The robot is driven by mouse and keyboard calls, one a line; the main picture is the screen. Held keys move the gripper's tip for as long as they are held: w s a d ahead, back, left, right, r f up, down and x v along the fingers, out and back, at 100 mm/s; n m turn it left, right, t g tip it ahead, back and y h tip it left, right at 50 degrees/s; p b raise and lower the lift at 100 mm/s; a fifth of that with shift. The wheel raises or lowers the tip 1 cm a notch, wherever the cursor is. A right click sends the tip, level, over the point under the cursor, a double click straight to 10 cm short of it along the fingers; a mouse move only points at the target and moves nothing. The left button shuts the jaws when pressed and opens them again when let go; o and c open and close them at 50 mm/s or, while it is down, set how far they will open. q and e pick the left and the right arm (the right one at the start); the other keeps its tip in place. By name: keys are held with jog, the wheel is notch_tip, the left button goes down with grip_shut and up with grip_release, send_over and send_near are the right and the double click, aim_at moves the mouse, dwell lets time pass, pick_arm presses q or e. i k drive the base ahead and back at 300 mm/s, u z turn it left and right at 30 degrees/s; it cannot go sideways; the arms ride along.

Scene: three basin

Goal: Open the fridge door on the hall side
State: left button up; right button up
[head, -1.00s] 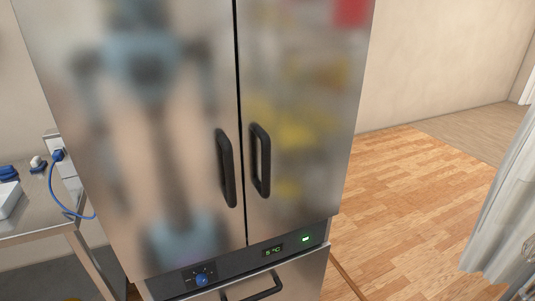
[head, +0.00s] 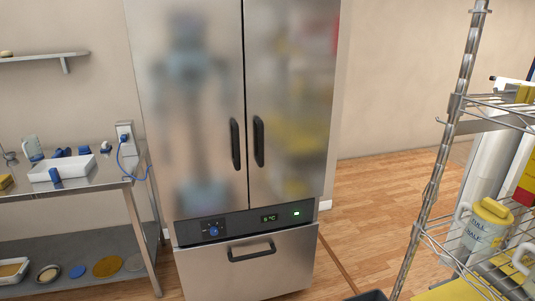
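A stainless steel fridge (head: 218,100) stands against the wall in the middle of the head view. Its left door (head: 165,120) and right door (head: 310,75) are both shut, with a thin dark seam between them. The left door has a black vertical handle (head: 235,145) and the right door has a matching handle (head: 259,142), both close to the seam. The right door is on the side where open wooden floor runs back. Neither of my grippers is in view. My blurred reflection shows in the left door.
A drawer (head: 248,265) with a black handle sits below the fridge's control panel (head: 240,222). A steel table (head: 95,185) with a white tray stands left. A wire rack (head: 440,185) holding containers stands close at right. Wooden floor (head: 375,205) is clear between fridge and rack.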

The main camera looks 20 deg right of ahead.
aim_at(290, 47)
jog(key=u, duration=0.55)
jog(key=i, duration=1.6)
jog(key=z, duration=0.7)
